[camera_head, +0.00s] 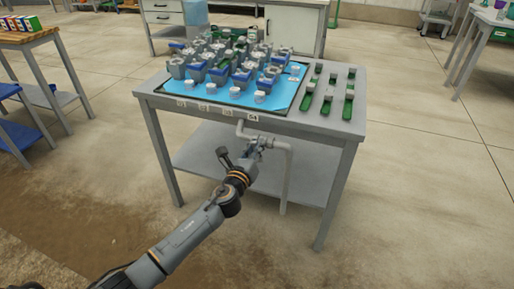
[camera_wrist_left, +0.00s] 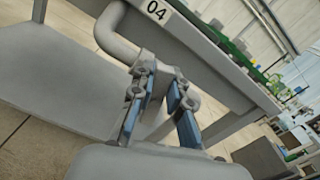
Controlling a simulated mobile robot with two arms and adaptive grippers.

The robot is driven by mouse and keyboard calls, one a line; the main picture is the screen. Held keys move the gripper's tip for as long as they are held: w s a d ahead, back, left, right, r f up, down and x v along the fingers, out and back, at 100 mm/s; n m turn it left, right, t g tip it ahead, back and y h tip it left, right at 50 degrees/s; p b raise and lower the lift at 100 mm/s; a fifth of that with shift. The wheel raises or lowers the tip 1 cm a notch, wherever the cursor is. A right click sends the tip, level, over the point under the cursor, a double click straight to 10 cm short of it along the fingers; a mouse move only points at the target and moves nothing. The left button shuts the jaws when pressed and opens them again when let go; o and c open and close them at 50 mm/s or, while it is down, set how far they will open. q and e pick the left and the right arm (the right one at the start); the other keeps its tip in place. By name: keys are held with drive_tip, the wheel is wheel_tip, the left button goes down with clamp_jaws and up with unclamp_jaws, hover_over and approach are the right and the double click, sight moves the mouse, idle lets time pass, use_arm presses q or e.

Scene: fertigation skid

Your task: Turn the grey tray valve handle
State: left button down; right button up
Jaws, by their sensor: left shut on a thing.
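A grey pipe (camera_head: 286,172) comes out under the front edge of the grey table and bends down. It also shows in the wrist view (camera_wrist_left: 112,38), below a label reading 04. My left gripper (camera_head: 258,143) is at the valve on this pipe. In the wrist view my left gripper (camera_wrist_left: 160,100) has its blue-padded fingers on either side of the grey valve handle (camera_wrist_left: 158,108) and is shut on it. The fingers and the similar grey colours hide much of the handle, so its exact angle is hard to tell. My right gripper is not in view.
The grey table (camera_head: 348,130) has a lower shelf (camera_head: 200,160) behind the valve. On top, a blue mat (camera_head: 283,101) holds many grey and blue parts, with green strips (camera_head: 310,97) at the right. A wooden-topped bench (camera_head: 28,38) stands at left. Open floor lies right.

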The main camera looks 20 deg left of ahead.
use_arm(q)
drive_tip(key=n, duration=0.3)
drive_tip(key=shift+a+f, duration=0.2)
drive_tip(key=shift+a, duration=0.05)
drive_tip(key=n, duration=0.2)
drive_tip(key=n+b, duration=0.1)
drive_tip(key=shift+a+f+n, duration=0.2)
drive_tip(key=shift+f+n, duration=0.05)
drive_tip(key=shift+n, duration=0.05)
drive_tip(key=shift+a+f+n, duration=0.1)
drive_tip(key=shift+f+n, duration=0.05)
drive_tip(key=shift+n, duration=1)
drive_tip(key=shift+a+f+n, duration=0.1)
drive_tip(key=shift+f+n, duration=0.1)
drive_tip(key=shift+n, duration=1)
drive_tip(key=shift+a+f+n, duration=0.1)
drive_tip(key=shift+f+n, duration=0.05)
drive_tip(key=shift+n, duration=1)
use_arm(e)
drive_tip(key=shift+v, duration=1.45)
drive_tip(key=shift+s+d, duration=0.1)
use_arm(q)
drive_tip(key=c, duration=1.3)
unclamp_jaws()
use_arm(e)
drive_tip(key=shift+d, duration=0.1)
